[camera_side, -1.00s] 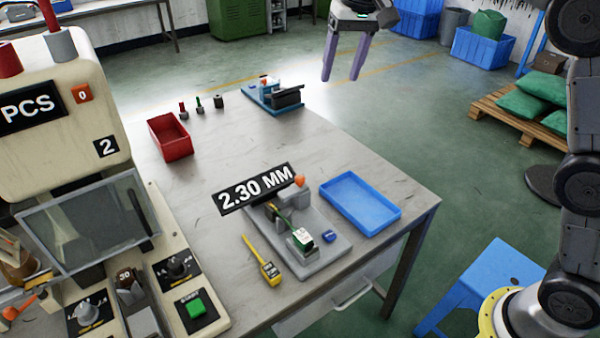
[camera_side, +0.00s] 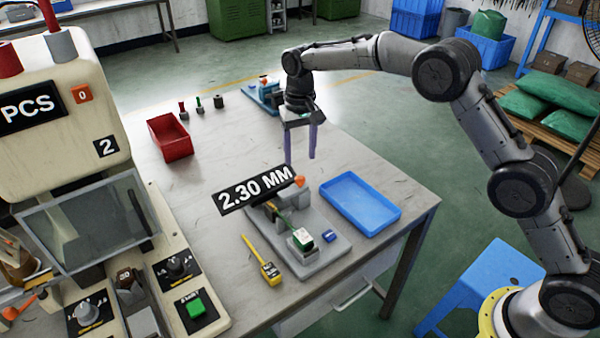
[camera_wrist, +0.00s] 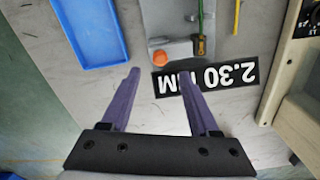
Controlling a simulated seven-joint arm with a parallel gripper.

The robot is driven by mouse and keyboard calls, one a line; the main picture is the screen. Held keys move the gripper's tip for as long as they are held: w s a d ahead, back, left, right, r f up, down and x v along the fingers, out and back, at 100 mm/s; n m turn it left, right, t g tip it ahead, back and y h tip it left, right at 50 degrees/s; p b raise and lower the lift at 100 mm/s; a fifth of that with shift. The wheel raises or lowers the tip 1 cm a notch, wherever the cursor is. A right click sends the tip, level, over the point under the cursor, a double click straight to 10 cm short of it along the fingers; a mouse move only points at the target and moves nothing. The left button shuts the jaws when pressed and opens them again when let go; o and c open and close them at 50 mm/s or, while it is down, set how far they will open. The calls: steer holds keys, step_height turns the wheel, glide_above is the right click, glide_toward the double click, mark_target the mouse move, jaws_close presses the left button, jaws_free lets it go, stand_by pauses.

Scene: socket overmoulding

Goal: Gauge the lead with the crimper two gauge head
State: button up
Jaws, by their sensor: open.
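A grey gauge fixture (camera_side: 327,256) stands near the table's front, with a black 2.30 MM sign (camera_side: 255,190) and an orange knob (camera_side: 299,181). I cannot tell how the lead is seated. My gripper (camera_side: 300,158) is open and empty, pointing down above the table behind the fixture. In the wrist view its purple fingers (camera_wrist: 158,72) are spread, with the orange knob (camera_wrist: 159,58) just beyond and the sign (camera_wrist: 225,77) at the right finger.
A blue tray (camera_side: 352,202) lies right of the fixture, a yellow tool (camera_side: 262,262) left of it. A red bin (camera_side: 170,138), several small pegs (camera_side: 200,104) and a blue fixture (camera_side: 262,98) stand farther back. The machine marked 2 (camera_side: 106,147) fills the left. The table centre is clear.

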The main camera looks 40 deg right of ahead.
mark_target(300, 176)
step_height(300, 176, down, 7)
steer(key=shift+r, duration=0.1)
stand_by(0.3)
jaws_close()
stand_by(1.3)
